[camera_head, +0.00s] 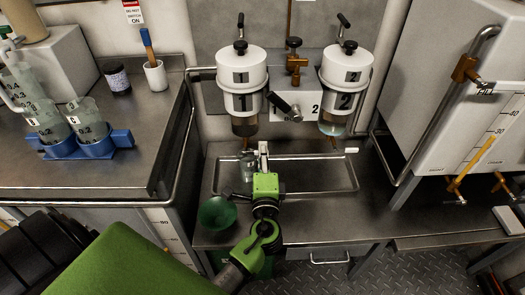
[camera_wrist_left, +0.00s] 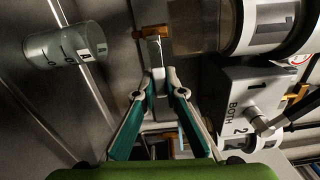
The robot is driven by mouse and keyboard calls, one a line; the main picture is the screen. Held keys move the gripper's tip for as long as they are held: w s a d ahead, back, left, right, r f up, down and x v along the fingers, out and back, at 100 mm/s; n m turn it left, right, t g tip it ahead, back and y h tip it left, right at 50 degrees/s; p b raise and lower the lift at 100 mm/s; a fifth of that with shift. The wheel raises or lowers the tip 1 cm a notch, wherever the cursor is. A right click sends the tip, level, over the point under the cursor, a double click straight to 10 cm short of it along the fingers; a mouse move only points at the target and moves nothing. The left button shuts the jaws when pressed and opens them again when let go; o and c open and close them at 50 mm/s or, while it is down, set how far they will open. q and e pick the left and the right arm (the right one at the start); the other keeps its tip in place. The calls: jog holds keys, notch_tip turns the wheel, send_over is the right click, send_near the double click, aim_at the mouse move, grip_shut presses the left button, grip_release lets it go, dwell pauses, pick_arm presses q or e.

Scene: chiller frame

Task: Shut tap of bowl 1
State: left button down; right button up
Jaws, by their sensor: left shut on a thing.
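Bowl 1 (camera_head: 241,72) is a white lidded vessel with a clear lower part, mounted on the wall. Its brass tap (camera_wrist_left: 150,32) shows in the left wrist view, below the clear bottom of the bowl (camera_wrist_left: 200,25), with a pale lever (camera_wrist_left: 155,52). My left gripper (camera_head: 263,152) reaches up under bowl 1. In the left wrist view its fingertips (camera_wrist_left: 158,76) close on the end of the lever. The head view mostly hides this tap behind the gripper. A clear beaker (camera_head: 247,166) marked A stands below bowl 1, left of the gripper; it also shows in the wrist view (camera_wrist_left: 66,45).
Bowl 2 (camera_head: 346,78) hangs to the right, its tap handle (camera_head: 351,150) sticking out rightward. A selector valve (camera_head: 288,108) sits between the bowls. A green bowl (camera_head: 217,214) stands near the bench's front left. The tray (camera_head: 320,180) is clear right of my gripper.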

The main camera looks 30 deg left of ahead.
pick_arm(q)
jog(key=shift+d+f, duration=0.1)
jog(key=shift+f, duration=0.25)
jog(key=c, duration=2.1)
grip_release()
jog(key=shift+s+r, duration=0.1)
jog(key=v, duration=1.2)
